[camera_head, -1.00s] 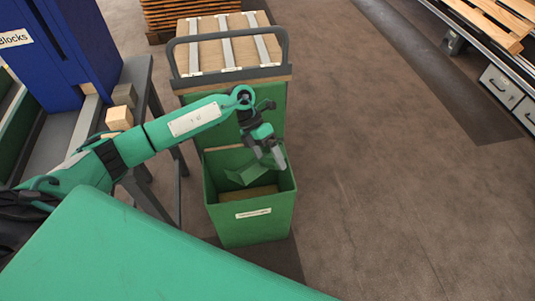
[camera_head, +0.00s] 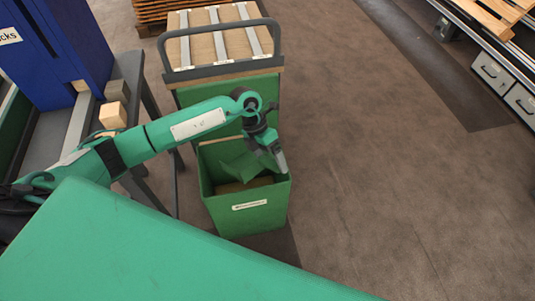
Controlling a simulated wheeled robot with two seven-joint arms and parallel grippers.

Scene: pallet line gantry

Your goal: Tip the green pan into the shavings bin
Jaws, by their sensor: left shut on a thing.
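The green pan (camera_head: 243,166) shows in the head view inside the mouth of the bin, steeply tilted. The shavings bin (camera_head: 248,214) is a tall green box with a white label on its front, standing on the floor. My left gripper (camera_head: 277,160) is over the bin's right side, pointing down, shut on the pan. The gripper hides the exact grip on the pan. I cannot tell whether the pan touches the bin walls. Part of the bin's floor is in shadow, and I cannot make out shavings. My right gripper is not in view.
At left are a blue cabinet (camera_head: 65,45) and a bench with wooden blocks (camera_head: 113,115). Floor to the right is clear up to a conveyor (camera_head: 480,45).

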